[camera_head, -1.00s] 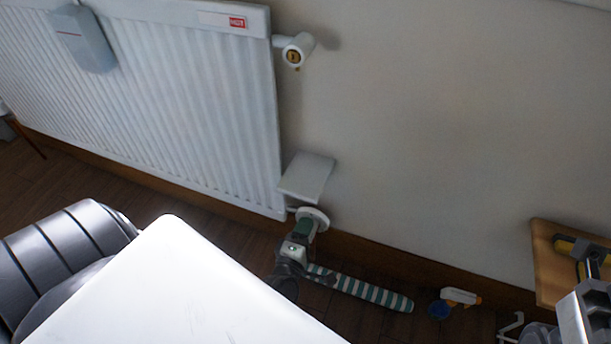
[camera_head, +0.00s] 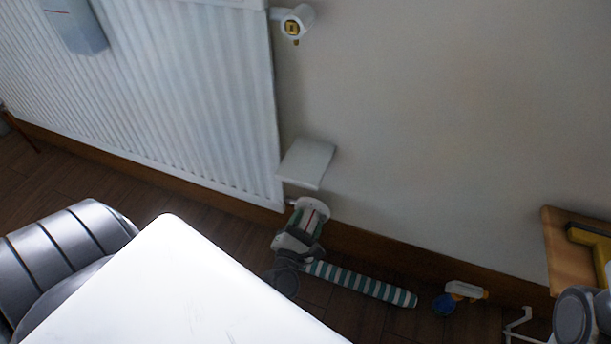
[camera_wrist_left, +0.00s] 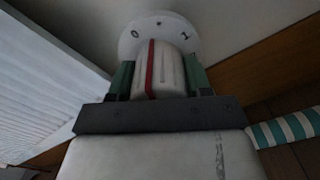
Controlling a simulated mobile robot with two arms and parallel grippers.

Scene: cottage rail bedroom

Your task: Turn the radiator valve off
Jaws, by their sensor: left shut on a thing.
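The radiator valve's white knob (camera_wrist_left: 160,68) has a red stripe down its front. It stands before a round white dial (camera_wrist_left: 158,28) marked O and I. My left gripper (camera_wrist_left: 160,80) is shut on the knob, one green finger on each side. In the head view, the knob (camera_head: 313,207) is at the lower right corner of the white radiator (camera_head: 190,100), with my left gripper (camera_head: 305,224) on it from the front. In the wrist view, the red stripe is nearly upright, a little left of the dial's middle. My right gripper cannot be made out.
A white plate (camera_head: 307,163) juts out just above the valve. A striped roll (camera_head: 362,284) and a spray bottle (camera_head: 460,296) lie on the floor by the skirting. A wooden surface (camera_head: 562,258) is at right. A second fitting (camera_head: 293,25) is higher on the radiator.

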